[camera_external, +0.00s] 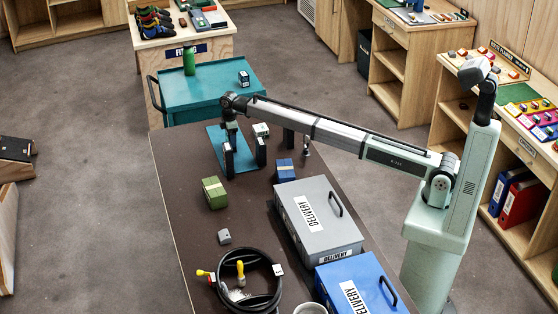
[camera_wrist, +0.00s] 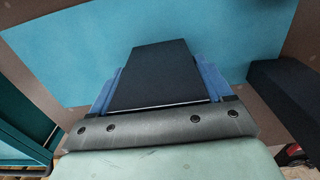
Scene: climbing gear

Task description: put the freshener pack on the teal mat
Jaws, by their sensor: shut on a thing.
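The teal mat (camera_external: 216,140) lies flat at the far end of the brown table, and it fills much of the wrist view (camera_wrist: 225,35). My gripper (camera_external: 230,168) points down over the mat. In the wrist view its dark finger covers the middle of a blue thing, which I take to be the freshener pack (camera_wrist: 213,82); blue edges show on both sides of the finger. The jaws are shut on it. In the external view the pack is mostly hidden by my gripper. I cannot tell whether it touches the mat.
A dark upright block (camera_wrist: 285,95) stands right of the mat. A green box (camera_external: 215,192), a blue box (camera_external: 285,169), a grey delivery case (camera_external: 325,225), a blue case (camera_external: 350,285) and a coiled black cable (camera_external: 250,303) are nearer. A teal cart (camera_external: 205,92) stands beyond the table.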

